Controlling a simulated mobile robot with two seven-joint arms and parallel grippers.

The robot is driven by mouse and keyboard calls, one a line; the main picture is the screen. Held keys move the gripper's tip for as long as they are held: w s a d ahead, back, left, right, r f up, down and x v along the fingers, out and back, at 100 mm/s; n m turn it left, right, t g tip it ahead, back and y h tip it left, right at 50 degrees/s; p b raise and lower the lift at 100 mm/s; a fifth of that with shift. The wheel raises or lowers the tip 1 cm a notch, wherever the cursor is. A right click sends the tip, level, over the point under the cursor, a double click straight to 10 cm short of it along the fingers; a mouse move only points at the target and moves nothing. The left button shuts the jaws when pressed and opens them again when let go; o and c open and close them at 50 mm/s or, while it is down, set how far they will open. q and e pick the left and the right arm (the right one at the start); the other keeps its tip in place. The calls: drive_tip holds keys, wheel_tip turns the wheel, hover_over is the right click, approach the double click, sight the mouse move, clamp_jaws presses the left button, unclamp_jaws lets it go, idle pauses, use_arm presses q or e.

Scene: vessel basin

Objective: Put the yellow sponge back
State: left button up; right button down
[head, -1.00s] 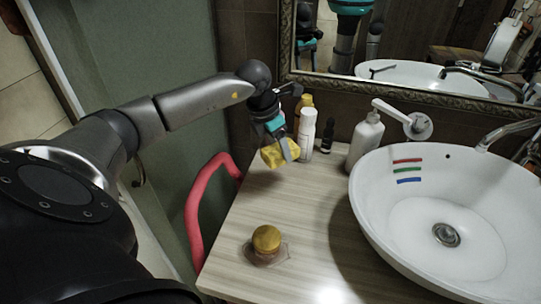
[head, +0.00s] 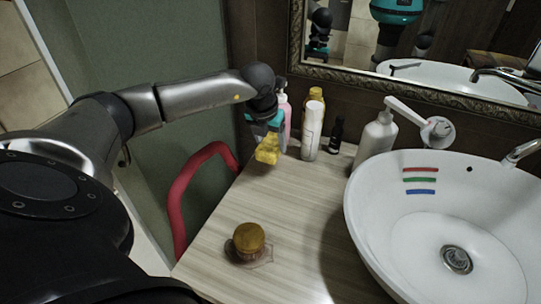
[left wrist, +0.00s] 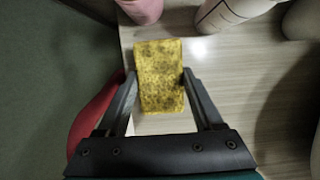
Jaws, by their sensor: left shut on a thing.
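The yellow sponge (head: 268,149) is in my left gripper (head: 266,142) near the back left of the counter. In the left wrist view the spotted sponge (left wrist: 160,78) sits between the two fingers of my left gripper (left wrist: 157,84), which touch its sides. I cannot tell whether the sponge touches the counter (head: 215,225). My right gripper is out of view.
White (head: 312,130), pink (head: 284,122) and dark (head: 337,134) bottles stand behind the sponge. A pump bottle (head: 377,138) stands by the basin (head: 365,215). A jar with a yellow-brown lid (head: 248,238) stands in front. A red rail (head: 180,195) runs left of the counter.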

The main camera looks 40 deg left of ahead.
use_arm(q)
wheel_tip(320, 180, down, 4)
drive_tip(key=shift+f, duration=0.35)
drive_tip(key=shift+f+b, duration=0.15)
drive_tip(key=shift+b, duration=0.2)
drive_tip(key=o, duration=1.3)
drive_tip(key=shift+r, duration=0.55)
drive_tip(key=p+v, duration=0.1)
drive_tip(key=v, duration=1)
drive_tip(key=shift+s+r+p, duration=0.1)
drive_tip(key=shift+s+p, duration=0.05)
drive_tip(key=shift+p, duration=0.15)
